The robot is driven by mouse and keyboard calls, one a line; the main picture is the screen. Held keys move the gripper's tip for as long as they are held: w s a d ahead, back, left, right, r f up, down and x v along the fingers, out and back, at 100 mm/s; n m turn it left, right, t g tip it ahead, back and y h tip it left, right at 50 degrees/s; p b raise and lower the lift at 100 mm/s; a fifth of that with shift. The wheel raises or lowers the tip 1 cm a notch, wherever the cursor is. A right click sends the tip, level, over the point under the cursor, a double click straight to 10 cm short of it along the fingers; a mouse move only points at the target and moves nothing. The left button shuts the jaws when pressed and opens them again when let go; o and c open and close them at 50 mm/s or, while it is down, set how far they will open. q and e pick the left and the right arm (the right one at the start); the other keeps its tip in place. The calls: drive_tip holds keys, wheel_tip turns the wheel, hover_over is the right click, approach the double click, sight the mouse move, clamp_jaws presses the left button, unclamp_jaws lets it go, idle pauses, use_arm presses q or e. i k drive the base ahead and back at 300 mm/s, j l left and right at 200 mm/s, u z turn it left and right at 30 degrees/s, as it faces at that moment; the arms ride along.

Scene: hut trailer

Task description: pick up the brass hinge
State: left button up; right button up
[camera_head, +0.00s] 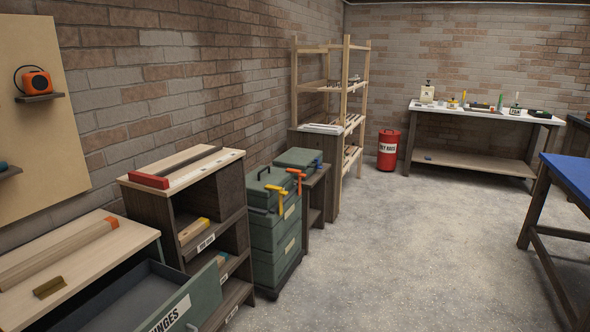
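The brass hinge (49,288) is a small, dull gold-brown folded piece. It lies on the light wooden top of the workbench (95,262) at the lower left, near the front edge. It sits in front of a long wooden piece with an orange end (97,232). Below the top, a grey-green drawer (165,305) labelled HINGES stands open; the visible part of its inside looks empty. Neither of my grippers is in view.
Right of the bench stands a dark shelf unit (240,222), then green stacked toolboxes (275,235) with orange and yellow clamps. The open drawer juts into the floor space. The concrete floor (385,255) is clear in the middle. A blue-topped table (570,178) stands at right.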

sight(53, 285)
drive_tip(key=u, duration=1.55)
